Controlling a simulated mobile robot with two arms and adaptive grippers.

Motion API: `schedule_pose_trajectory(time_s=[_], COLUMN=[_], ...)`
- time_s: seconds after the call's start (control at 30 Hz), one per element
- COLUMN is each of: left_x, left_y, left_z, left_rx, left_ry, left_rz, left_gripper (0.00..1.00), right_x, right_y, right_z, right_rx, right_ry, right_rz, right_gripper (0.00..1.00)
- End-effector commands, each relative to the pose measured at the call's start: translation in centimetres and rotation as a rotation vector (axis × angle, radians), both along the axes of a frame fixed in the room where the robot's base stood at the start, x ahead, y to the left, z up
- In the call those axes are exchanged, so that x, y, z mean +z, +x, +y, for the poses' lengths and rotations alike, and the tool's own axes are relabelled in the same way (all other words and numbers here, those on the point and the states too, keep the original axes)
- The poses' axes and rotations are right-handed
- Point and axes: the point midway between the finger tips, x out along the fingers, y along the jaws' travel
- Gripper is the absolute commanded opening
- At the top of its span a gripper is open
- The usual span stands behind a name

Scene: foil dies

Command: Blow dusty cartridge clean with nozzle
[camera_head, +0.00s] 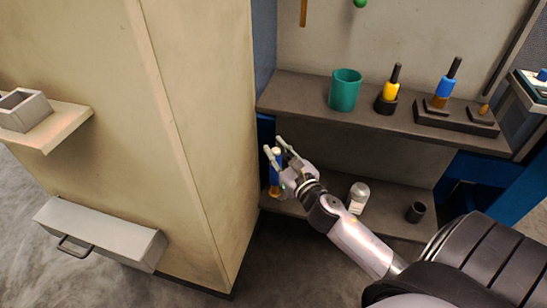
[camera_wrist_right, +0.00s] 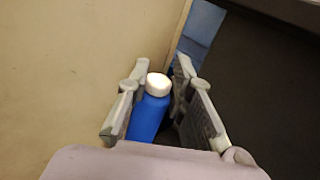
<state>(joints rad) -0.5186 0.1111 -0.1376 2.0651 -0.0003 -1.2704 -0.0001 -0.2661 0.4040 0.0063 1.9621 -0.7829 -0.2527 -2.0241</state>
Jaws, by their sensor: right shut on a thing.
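My right gripper (camera_head: 273,145) is at the left end of the lower shelf, beside the beige cabinet. It is shut on a blue bottle-like piece (camera_head: 275,184) with a white top and a brass-coloured bottom; the piece looks upright. In the wrist view the blue piece (camera_wrist_right: 147,120) sits between the two fingers (camera_wrist_right: 162,64), its lower part hidden. On the upper shelf a yellow, black-topped piece (camera_head: 391,91) stands in a dark cup. A blue, black-topped piece (camera_head: 444,86) stands in a dark block (camera_head: 455,119). I cannot tell which thing is the dusty cartridge or the nozzle. My left gripper is not in view.
A teal cup (camera_head: 345,90) stands on the upper shelf (camera_head: 300,95), above my right gripper. A white-capped jar (camera_head: 358,197) and a small dark cup (camera_head: 416,212) stand on the lower shelf.

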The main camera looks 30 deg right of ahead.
Motion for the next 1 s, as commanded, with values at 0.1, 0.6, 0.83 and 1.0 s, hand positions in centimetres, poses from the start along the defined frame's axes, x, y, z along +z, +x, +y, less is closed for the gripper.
schedule_pose_trajectory(time_s=[0.1,0.6,0.83,1.0], left_x=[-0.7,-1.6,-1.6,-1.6], left_y=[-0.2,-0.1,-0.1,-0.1], left_z=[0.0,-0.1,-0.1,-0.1], left_rx=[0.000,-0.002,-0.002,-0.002], left_ry=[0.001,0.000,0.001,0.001], left_rz=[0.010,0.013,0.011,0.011], left_gripper=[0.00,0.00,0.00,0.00], right_x=[0.2,0.1,0.1,0.1], right_y=[0.9,3.2,3.3,3.3], right_z=[-1.0,-3.7,-3.9,-3.9], right_rx=[0.000,0.000,0.000,0.000], right_ry=[-0.002,-0.001,0.000,0.000], right_rz=[-0.003,-0.002,-0.002,-0.002], right_gripper=[0.00,0.00,0.00,0.00])
